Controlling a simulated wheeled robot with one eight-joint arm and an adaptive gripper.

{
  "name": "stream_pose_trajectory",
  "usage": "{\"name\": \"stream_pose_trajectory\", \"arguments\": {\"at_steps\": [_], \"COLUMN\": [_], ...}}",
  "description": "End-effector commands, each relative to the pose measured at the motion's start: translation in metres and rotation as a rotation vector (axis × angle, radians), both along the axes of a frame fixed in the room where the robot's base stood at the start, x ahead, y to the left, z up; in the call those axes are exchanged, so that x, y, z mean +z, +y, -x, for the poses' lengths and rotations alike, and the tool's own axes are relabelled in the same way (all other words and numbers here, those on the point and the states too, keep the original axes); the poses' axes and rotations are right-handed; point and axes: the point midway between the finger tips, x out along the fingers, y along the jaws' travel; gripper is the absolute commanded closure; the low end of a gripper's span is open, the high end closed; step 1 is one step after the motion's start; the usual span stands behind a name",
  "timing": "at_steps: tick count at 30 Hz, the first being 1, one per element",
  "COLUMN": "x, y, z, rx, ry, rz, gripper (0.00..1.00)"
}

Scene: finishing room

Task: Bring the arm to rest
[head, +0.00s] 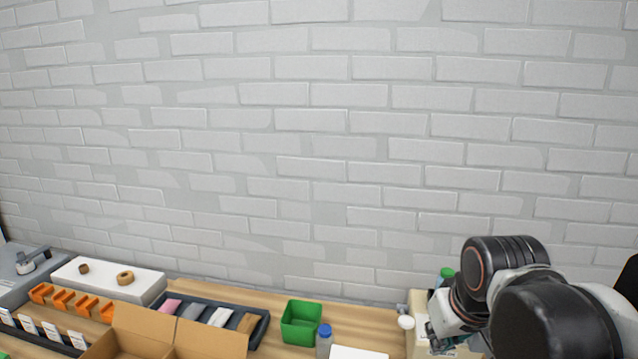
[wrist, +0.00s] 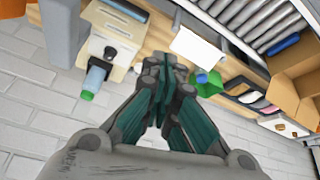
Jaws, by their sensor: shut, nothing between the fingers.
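My arm is folded at the lower right of the head view, over the right end of the wooden bench (head: 279,300). My gripper (wrist: 166,62) shows in the middle of the wrist view, its fingertips together with nothing between them. It is raised in front of the bench, with no contact visible. In the head view the gripper is mostly hidden behind my own arm links.
A green bin (head: 301,323), a blue-capped bottle (head: 324,340), an open cardboard box (head: 165,335) and a dark tray (head: 262,326) stand on the bench. A cream unit with a green-capped bottle (head: 446,274) is close to my arm. The brick wall (head: 320,140) is behind.

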Motion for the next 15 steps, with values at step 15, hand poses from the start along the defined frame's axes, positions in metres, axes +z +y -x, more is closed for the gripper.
{"name": "stream_pose_trajectory", "arguments": {"at_steps": [15], "x": [-0.046], "y": [0.004], "z": [0.074], "rx": [-0.074], "ry": [-0.167], "rz": [-0.048], "gripper": [1.0]}}
